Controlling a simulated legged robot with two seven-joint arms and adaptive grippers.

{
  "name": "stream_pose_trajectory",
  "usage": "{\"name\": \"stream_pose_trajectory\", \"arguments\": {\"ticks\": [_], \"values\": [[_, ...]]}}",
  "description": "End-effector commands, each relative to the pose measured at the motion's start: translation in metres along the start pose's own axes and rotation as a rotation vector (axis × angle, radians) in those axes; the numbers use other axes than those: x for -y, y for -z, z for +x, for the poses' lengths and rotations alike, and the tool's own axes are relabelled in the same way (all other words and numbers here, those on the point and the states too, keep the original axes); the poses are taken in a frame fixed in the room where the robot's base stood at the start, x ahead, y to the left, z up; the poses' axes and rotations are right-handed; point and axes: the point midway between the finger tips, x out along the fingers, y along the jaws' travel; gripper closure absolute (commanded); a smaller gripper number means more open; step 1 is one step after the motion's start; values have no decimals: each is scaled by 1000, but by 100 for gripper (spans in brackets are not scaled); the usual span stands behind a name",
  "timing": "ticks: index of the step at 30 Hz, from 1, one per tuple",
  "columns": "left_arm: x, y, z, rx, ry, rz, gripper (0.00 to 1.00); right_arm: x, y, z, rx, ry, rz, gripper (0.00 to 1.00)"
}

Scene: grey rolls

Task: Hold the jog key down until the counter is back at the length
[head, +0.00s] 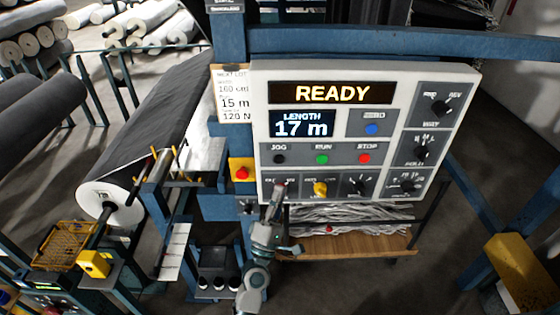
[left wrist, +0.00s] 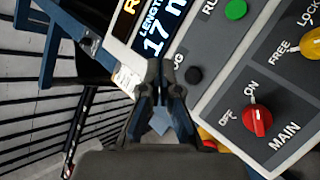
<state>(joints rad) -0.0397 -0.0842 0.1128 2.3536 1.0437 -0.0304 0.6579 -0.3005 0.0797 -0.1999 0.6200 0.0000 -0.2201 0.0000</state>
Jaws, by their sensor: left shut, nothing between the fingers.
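The black jog key (head: 279,159) is on the left of the white control panel (head: 460,100), under the length counter (head: 302,124), which reads 17 m. The display above it (head: 330,93) says READY. A card (head: 231,95) left of the panel shows 15 m. My left gripper (head: 279,187) is shut and empty, below the jog key in the head view. In the left wrist view its closed fingertips (left wrist: 158,66) appear beside the jog key (left wrist: 193,75), with a gap in the picture; no contact shows. My right gripper is not in view.
The green run key (head: 322,159) and red stop key (head: 365,159) are right of jog. The red main switch (left wrist: 257,120) and yellow lock switch (head: 320,189) sit below. A red button on a yellow box (head: 242,172) is left of the panel. A dark roll (head: 150,130) lies further left.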

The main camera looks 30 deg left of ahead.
Motion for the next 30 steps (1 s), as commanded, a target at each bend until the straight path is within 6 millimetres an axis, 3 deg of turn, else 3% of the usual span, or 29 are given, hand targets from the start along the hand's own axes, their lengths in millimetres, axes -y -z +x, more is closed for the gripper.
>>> {"name": "stream_pose_trajectory", "arguments": {"ticks": [7, 21, 30], "values": [[6, 4, 7, 1, 0, 1, 100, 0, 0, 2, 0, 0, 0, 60], [38, 36, 49, 2, 1, 2, 100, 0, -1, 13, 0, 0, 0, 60], [45, 44, 61, 1, 0, 1, 100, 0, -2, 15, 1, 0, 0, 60]]}}
